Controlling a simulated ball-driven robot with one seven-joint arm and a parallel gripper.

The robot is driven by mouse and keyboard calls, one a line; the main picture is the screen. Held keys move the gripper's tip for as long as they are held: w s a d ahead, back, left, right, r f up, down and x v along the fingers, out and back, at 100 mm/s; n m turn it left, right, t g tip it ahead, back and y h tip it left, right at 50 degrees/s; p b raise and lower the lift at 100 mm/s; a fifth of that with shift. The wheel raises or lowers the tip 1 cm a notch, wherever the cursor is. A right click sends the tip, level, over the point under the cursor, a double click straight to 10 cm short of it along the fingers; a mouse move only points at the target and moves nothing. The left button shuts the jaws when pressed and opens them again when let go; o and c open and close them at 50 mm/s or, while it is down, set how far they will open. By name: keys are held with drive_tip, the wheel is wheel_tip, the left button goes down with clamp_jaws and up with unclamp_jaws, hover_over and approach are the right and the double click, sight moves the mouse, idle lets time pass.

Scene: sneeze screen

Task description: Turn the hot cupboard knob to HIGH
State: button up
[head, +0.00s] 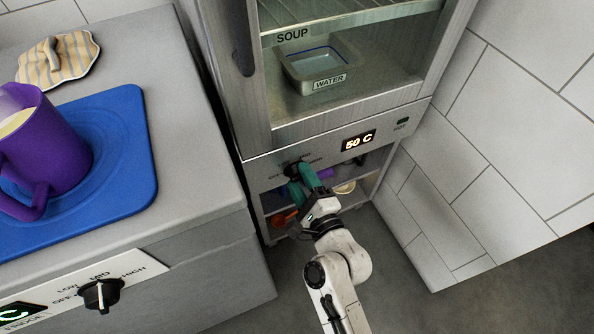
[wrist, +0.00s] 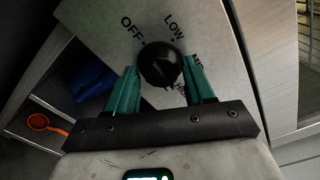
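The hot cupboard knob (wrist: 160,64) is a round black knob on the metal panel below the cupboard glass, with OFF, LOW, MID and HIGH marked around it. It also shows small in the head view (head: 291,168), partly behind my gripper. My gripper (wrist: 163,72) has two teal fingers, spread apart, one on each side of the knob. They are very close to it, and I cannot tell whether they touch. In the head view my gripper (head: 303,181) reaches up to the panel. The knob's pointer direction is unclear. The display (head: 359,141) reads 50 C.
A WATER tray (head: 323,62) stands inside the cupboard. An open shelf below the panel holds an orange ladle (wrist: 48,123) and other items. At left, a counter carries a purple jug (head: 45,150) on a blue mat (head: 130,120); its front has another black knob (head: 101,294).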

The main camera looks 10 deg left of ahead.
drive_tip(key=shift+o, duration=0.7)
drive_tip(key=b+v, duration=0.2)
drive_tip(key=v, duration=0.4)
drive_tip(key=shift+d, duration=0.15)
idle(0.4)
